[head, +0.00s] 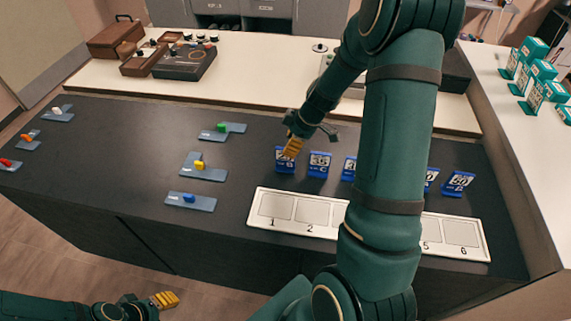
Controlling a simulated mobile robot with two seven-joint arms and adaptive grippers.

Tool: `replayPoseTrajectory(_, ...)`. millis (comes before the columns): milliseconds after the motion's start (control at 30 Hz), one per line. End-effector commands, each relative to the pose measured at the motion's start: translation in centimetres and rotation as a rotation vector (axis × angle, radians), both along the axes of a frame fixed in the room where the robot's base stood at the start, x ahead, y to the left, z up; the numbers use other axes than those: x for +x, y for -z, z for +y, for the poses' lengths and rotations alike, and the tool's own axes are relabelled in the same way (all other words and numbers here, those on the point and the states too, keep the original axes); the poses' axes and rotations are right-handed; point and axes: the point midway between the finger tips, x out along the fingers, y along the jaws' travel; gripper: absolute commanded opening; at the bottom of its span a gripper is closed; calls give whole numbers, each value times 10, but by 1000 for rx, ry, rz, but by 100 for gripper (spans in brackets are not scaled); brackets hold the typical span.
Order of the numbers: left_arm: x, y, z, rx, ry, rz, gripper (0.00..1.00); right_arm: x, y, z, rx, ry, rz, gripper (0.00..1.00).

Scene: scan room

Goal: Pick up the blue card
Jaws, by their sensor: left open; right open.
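Several blue cards with white print stand upright in a row on the dark counter, and I cannot tell which one is meant. The leftmost blue card (284,160) is partly covered by my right gripper (293,148), which is open with its yellow fingers at the card's upper part. I cannot tell whether they touch it. To its right stand a second blue card (319,165) and a third blue card (349,168). Further right, beyond my arm, are another card (431,180) and the rightmost card (458,184). My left gripper (166,300) is open, low at the bottom left, away from the counter.
A white board with numbered squares (279,205) lies in front of the cards, partly hidden by my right arm. Small plates hold a green block (221,126), a yellow block (199,165) and a blue block (188,198). Teal boxes (535,72) stand on the right counter.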

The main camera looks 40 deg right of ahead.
Motion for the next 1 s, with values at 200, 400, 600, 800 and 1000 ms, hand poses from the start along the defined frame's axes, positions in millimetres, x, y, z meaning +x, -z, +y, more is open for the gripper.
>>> replayPoseTrajectory(200,-1,2,0,0,2,2,47,11,23,9,1,-2,4,46)
replayPoseTrajectory(400,-2,6,0,-1,4,4,47,19,44,14,0,0,1,46)
replayPoseTrajectory(600,-2,6,0,-1,4,5,47,20,46,15,0,1,0,46)
replayPoseTrajectory(800,-2,5,0,-1,4,4,47,20,46,15,0,1,0,14)
replayPoseTrajectory(1000,-2,6,0,-1,4,4,47,20,46,15,0,1,0,0)
